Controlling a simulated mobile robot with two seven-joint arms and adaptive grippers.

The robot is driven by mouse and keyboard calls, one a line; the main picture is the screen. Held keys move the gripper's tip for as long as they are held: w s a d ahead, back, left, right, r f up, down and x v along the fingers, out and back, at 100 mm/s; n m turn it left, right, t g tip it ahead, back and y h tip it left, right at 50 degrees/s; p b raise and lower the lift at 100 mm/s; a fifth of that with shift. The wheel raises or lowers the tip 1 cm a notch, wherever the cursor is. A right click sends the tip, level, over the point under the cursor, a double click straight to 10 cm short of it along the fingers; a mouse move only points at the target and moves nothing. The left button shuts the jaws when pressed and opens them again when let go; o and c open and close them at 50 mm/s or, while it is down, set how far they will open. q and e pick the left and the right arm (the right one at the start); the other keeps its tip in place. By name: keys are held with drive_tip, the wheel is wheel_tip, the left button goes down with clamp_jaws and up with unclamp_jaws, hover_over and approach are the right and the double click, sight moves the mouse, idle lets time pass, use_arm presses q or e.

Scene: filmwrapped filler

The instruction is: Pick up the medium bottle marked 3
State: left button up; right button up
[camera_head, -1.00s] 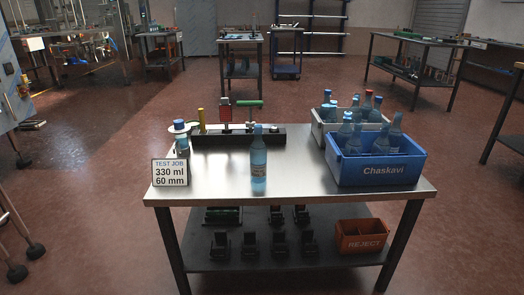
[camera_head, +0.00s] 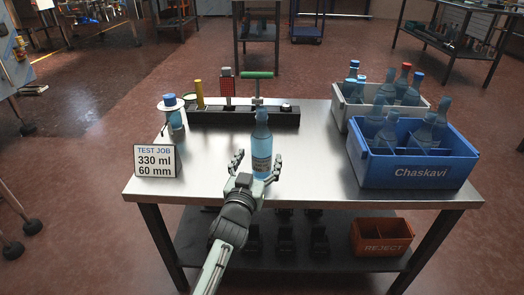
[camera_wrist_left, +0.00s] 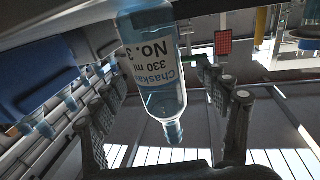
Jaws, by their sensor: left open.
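A blue glass bottle (camera_head: 262,148) stands upright near the middle of the steel table (camera_head: 320,150). In the left wrist view the bottle (camera_wrist_left: 160,95) shows upside down, with a white label reading "Chaskavi 330 ml No. 3". My left gripper (camera_head: 258,162) is open at the near side of the bottle. Its fingers stand to either side of the bottle, with gaps visible in the head view. In the left wrist view the open fingers (camera_wrist_left: 165,105) also lie on both sides of the bottle. My right gripper is not in view.
A blue Chaskavi crate (camera_head: 415,172) and a grey crate (camera_head: 343,108) with bottles stand at the right. A black fixture bar (camera_head: 215,117) lies behind the bottle. A "TEST JOB 330 ml 60 mm" sign (camera_head: 155,161) stands front left. An orange REJECT bin (camera_head: 382,246) is on the lower shelf.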

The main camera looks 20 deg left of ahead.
sight(262, 153)
use_arm(q)
drive_tip(key=w, duration=0.3)
drive_tip(key=shift+w+f, duration=0.15)
drive_tip(key=shift+f, duration=0.1)
drive_tip(key=shift+c, duration=0.3)
drive_tip(key=c, duration=1.2)
